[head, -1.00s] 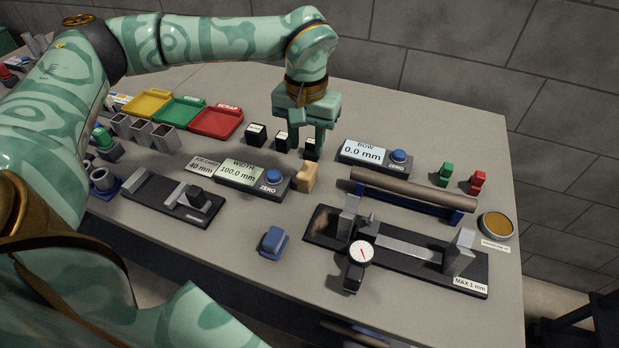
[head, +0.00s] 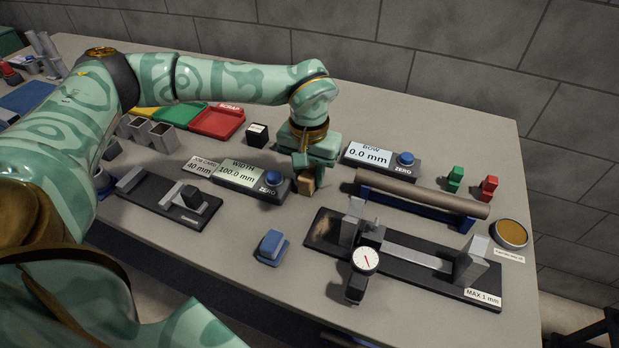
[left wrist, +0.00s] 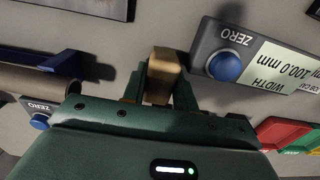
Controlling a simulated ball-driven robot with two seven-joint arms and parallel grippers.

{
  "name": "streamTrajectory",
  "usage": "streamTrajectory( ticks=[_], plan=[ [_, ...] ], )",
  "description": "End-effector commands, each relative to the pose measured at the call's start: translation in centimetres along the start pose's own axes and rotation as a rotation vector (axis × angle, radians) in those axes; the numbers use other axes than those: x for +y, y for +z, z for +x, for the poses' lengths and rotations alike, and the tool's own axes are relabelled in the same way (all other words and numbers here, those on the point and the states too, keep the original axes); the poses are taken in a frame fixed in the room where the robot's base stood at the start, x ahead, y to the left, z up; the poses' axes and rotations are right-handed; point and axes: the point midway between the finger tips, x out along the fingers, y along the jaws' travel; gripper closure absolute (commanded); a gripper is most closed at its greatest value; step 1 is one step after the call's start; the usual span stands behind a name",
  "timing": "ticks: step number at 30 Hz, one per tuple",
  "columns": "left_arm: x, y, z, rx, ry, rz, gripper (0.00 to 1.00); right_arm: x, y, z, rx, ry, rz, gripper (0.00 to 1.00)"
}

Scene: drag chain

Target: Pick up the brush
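A small tan, wooden-looking piece (head: 307,184), which I take to be the brush, stands on the bench right of the width readout. My left gripper (head: 309,176) reaches down over it from behind and hides part of it. In the left wrist view the tan piece (left wrist: 165,62) shows at the tips of the fingers of the left gripper (left wrist: 162,82). The fingers are apart, one on each side of it; I cannot tell whether they touch it. My right gripper is not in view.
The width readout (head: 236,174) with its blue button stands close on the left. The bow readout (head: 370,154) is to the right, near a grey-brown rod (head: 420,195) on a blue stand. A blue block (head: 271,246) and a dial gauge fixture (head: 410,262) are in front.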

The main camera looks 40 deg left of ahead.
Motion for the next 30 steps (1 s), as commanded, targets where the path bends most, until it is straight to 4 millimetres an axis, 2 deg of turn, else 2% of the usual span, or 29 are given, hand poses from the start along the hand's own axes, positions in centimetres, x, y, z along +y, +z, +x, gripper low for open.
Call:
streamTrajectory(
  ticks=[9, 14, 18, 20, 26, 30],
  plan=[
    [0.0, 0.0, -0.1, 0.000, 0.000, 0.000, 0.94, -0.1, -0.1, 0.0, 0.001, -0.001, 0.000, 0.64],
    [0.0, 0.0, -1.1, 0.003, 0.001, 0.000, 0.94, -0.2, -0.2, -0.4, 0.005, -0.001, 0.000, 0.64],
    [0.0, -0.1, -3.6, 0.006, 0.001, 0.000, 0.94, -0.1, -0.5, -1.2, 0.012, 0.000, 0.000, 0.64],
    [0.8, 0.7, -4.8, 0.005, 0.002, 0.004, 0.94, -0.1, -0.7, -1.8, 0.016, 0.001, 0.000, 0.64],
    [3.7, 3.7, -9.9, 0.006, 0.002, 0.006, 0.94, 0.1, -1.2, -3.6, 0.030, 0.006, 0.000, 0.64],
    [6.5, 6.5, -11.2, 0.003, 0.000, 0.008, 0.94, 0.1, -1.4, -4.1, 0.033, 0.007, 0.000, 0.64]
  ],
)
